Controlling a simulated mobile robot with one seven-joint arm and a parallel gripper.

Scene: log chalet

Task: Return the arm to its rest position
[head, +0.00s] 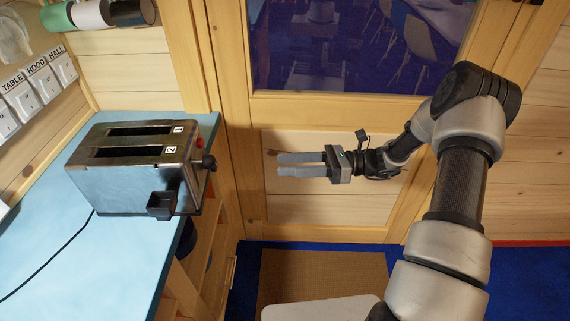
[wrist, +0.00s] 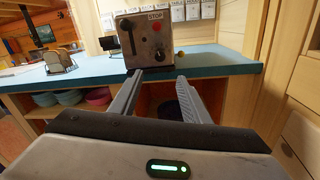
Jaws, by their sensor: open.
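My arm reaches in from the right in the head view and bends down to my gripper (head: 302,165). The gripper is level, with its fingers toward the left, and hangs in free air in front of the wooden door. Its two fingers stand apart with nothing between them. In the wrist view the open fingers (wrist: 158,98) point toward the counter and the toaster (wrist: 152,38). The metal toaster (head: 135,165) stands on the blue counter to the left of the gripper, with a clear gap between them.
The blue counter (head: 85,245) runs along the left, with labelled switches (head: 42,85) on the wall above. A glazed wooden door (head: 235,130) stands behind the gripper. A brown mat (head: 320,275) lies on the blue floor. Shelves with bowls (wrist: 70,97) are under the counter.

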